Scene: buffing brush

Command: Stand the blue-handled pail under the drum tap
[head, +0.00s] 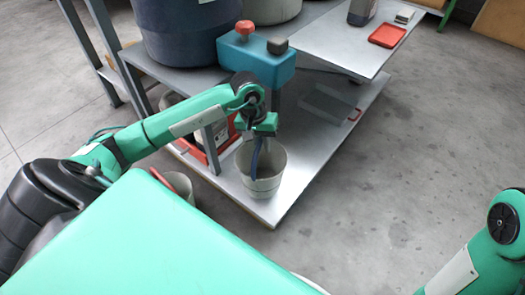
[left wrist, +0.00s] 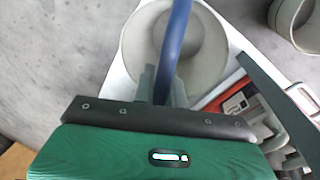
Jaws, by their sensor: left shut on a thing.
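The pale grey pail (head: 273,185) is upright at the near corner of the low metal shelf. I cannot tell whether its base touches the shelf. My left gripper (head: 261,136) is above it, shut on its blue handle (head: 255,162). In the left wrist view, the handle (left wrist: 176,38) runs between the fingers (left wrist: 162,84), and the pail (left wrist: 212,48) looks empty. A dark blue drum (head: 180,35) stands on the upper shelf; I cannot make out its tap. My right gripper is out of view; only my right arm shows.
A teal block (head: 255,64) with red and grey knobs is behind the gripper. A second pail (head: 181,187) with a red handle is at the left. A red tray (head: 387,35) lies on the upper shelf. The lower shelf (head: 325,135) is largely bare towards the back right.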

